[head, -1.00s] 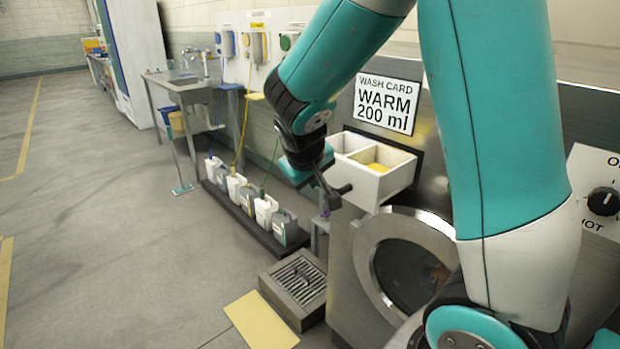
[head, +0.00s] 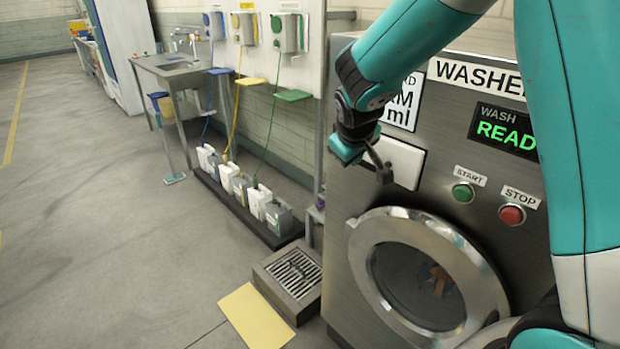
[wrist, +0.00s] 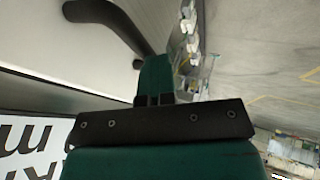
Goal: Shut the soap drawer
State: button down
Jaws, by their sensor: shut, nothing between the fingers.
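The soap drawer (head: 405,163) shows in the head view as a white front on the steel washer, roughly flush with the panel. Its inner compartments are out of sight. My gripper (head: 381,172) is at the left part of the drawer front, shut and empty, and covers some of it. In the wrist view the white front (wrist: 50,55) fills the upper left, with its dark curved handle (wrist: 112,17) near the top. My gripper (wrist: 154,98) is close beside the front there; I cannot tell whether it touches.
The washer's round door (head: 425,275) is below the drawer. A green start button (head: 463,192) and a red stop button (head: 512,214) are to the right. A floor drain (head: 290,280) and several jugs (head: 240,185) stand left.

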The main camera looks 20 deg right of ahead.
jog(key=shift+d, duration=0.3)
jog(key=s+a+r, duration=0.6)
jog(key=a+r, duration=0.1)
jog(key=r, duration=0.2)
jog(key=s+a+f+n+g+y, duration=0.1)
jog(key=s+a, duration=0.4)
jog(key=s, duration=0.7)
jog(key=s+a+f+n+g+y, duration=0.1)
jog(key=s+a+n+g+y, duration=0.2)
jog(key=s, duration=0.9)
jog(key=a+g+y, duration=0.1)
jog(key=a+y, duration=0.2)
jog(key=shift+s+a+f+g+b, duration=0.15)
jog(key=shift+f+g+b, duration=0.2)
jog(key=shift+f+g, duration=0.05)
